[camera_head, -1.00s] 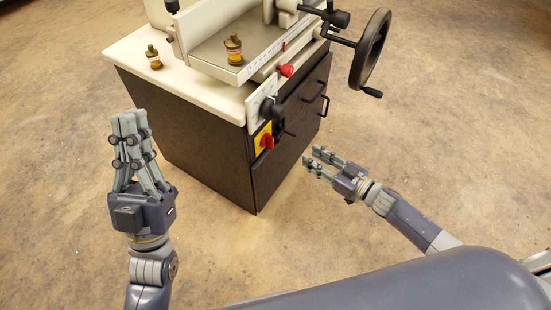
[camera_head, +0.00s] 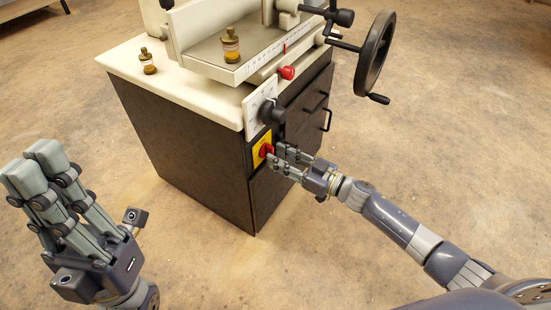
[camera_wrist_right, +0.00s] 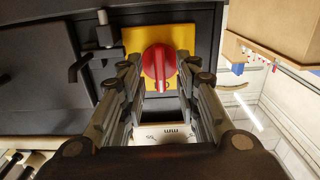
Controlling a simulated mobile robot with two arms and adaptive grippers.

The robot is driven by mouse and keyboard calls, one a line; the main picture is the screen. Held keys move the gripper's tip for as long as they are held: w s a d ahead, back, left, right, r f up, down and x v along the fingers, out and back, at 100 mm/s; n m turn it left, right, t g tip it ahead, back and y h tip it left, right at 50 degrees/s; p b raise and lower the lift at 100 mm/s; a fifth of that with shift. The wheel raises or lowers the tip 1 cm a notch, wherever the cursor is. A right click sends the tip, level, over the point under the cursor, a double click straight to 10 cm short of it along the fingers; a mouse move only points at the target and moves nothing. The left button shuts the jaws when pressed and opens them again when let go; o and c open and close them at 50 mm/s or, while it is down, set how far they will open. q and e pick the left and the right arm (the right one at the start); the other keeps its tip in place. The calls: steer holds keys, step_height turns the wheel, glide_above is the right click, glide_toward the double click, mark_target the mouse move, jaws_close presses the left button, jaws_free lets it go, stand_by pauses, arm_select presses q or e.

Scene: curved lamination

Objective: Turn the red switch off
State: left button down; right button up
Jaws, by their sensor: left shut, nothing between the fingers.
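The red switch (camera_head: 265,150) is a rotary knob on a yellow plate (camera_head: 257,159) on the front of the dark machine cabinet. In the right wrist view the red switch (camera_wrist_right: 158,65) has its grip roughly upright in the picture, on the yellow plate (camera_wrist_right: 183,35). My right gripper (camera_head: 280,158) is at the switch. In the wrist view its fingers (camera_wrist_right: 157,78) are spread, one on each side of the knob, with gaps visible; I cannot tell how far they reach around it. My left gripper (camera_head: 32,168) is shut and empty, away from the cabinet at the lower left.
A black knob (camera_head: 271,112) sits just above the switch. Black handles (camera_head: 318,103) and a large handwheel (camera_head: 374,52) stick out to the right. The floor around is clear.

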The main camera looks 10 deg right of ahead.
steer(key=shift+x, duration=1)
steer(key=shift+c, duration=0.2)
jaws_close()
